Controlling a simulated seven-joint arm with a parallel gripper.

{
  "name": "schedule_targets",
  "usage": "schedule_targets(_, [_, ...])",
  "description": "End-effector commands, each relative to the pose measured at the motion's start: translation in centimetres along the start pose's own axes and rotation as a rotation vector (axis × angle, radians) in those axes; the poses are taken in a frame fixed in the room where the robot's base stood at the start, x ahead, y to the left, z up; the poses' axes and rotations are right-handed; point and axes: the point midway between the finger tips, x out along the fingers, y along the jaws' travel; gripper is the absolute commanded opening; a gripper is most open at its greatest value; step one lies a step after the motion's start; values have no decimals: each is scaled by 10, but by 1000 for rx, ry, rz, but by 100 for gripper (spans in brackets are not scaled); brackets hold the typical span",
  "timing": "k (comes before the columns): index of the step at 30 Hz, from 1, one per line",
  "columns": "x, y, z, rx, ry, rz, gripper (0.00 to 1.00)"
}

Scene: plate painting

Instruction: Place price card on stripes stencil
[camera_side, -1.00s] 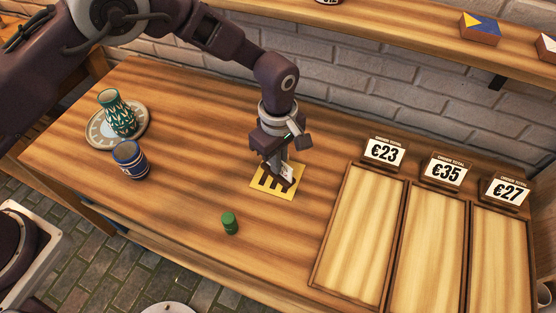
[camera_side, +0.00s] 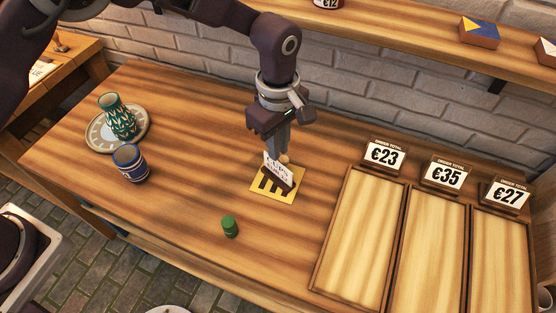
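The price card (camera_side: 279,167), a small white card with dark print in a dark wooden base, stands upright on the stripes stencil (camera_side: 259,187). The stencil is a yellow square with dark stripes, lying flat on the table; the card covers its upper right part. My gripper (camera_side: 280,152) points down just behind and above the card, with its fingertips close to the card's top. The card partly hides the fingertips, so I cannot tell whether they touch it or how far apart they are.
A green jar (camera_side: 230,227) stands in front of the stencil. A blue-striped cup (camera_side: 130,163) and a green patterned vase (camera_side: 117,118) on a plate (camera_side: 96,134) are at left. Three wooden trays (camera_side: 358,235) with price signs (camera_side: 384,154) fill the right side. The table between is clear.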

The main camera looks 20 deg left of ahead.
Motion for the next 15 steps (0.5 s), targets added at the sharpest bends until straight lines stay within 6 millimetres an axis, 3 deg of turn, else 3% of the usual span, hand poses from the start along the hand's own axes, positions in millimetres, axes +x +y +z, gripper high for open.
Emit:
schedule_targets(3, [-28,0,1,1,0,3,12])
schedule_targets(6, [-42,0,0,1,1,2,12])
schedule_targets(15, [-50,0,0,1,0,-2,12])
